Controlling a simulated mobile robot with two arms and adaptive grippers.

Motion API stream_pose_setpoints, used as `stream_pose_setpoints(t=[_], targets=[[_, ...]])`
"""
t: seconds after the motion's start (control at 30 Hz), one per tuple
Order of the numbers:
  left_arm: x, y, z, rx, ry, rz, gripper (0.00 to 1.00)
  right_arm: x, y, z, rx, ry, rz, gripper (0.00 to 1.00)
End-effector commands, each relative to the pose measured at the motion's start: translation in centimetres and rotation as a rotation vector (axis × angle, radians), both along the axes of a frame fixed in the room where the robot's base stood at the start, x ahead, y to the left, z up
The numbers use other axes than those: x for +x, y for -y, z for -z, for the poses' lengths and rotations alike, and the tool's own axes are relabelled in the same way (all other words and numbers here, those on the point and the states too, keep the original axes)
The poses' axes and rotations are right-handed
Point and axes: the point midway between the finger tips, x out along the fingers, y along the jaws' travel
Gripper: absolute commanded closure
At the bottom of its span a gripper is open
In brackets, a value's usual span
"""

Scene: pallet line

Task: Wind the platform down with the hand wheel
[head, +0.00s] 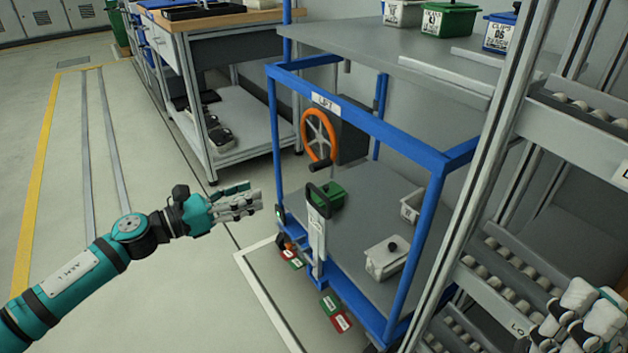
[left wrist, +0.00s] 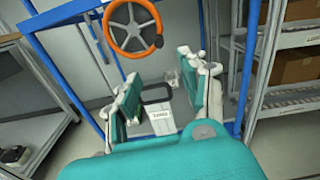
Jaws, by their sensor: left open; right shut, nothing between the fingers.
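The orange hand wheel (head: 318,133) is on the far side of the blue lift frame (head: 375,119), beside a dark box. It also shows at the top of the left wrist view (left wrist: 132,30), beyond the fingers. The grey platform (head: 345,250) is low inside the frame and carries a green bin (head: 330,190) and pale bins (head: 388,257). My left gripper (head: 255,198) is open and empty, left of the frame and apart from the wheel; its spread fingers (left wrist: 165,88) show in the wrist view. My right gripper (head: 592,318) is shut and empty at lower right.
A white post with a black loop handle (head: 318,218) stands at the frame's near left side. A grey bench (head: 235,120) is behind left. A roller rack (head: 505,180) stands at right. A grey shelf (head: 420,50) holds bins above. Floor at left is clear.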

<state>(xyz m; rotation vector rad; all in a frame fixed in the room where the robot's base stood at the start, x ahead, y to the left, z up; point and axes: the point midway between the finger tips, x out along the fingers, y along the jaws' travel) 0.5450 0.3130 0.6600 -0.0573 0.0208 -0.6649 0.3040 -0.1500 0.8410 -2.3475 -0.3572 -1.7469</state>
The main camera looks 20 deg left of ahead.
Motion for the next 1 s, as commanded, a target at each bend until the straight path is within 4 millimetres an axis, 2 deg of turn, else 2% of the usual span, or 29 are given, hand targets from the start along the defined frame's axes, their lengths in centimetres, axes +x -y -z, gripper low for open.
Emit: stream_pose_setpoints(t=[0.27,1.0], targets=[[2.5,1.8,-0.3,-0.002,0.004,0.0,0.56,-0.8,0.2,-0.2,0.013,0.042,-0.003,1.0],[11.8,9.1,-0.2,-0.005,0.001,-0.002,0.56,0.5,-0.1,0.1,-0.008,-0.024,0.003,1.0]])
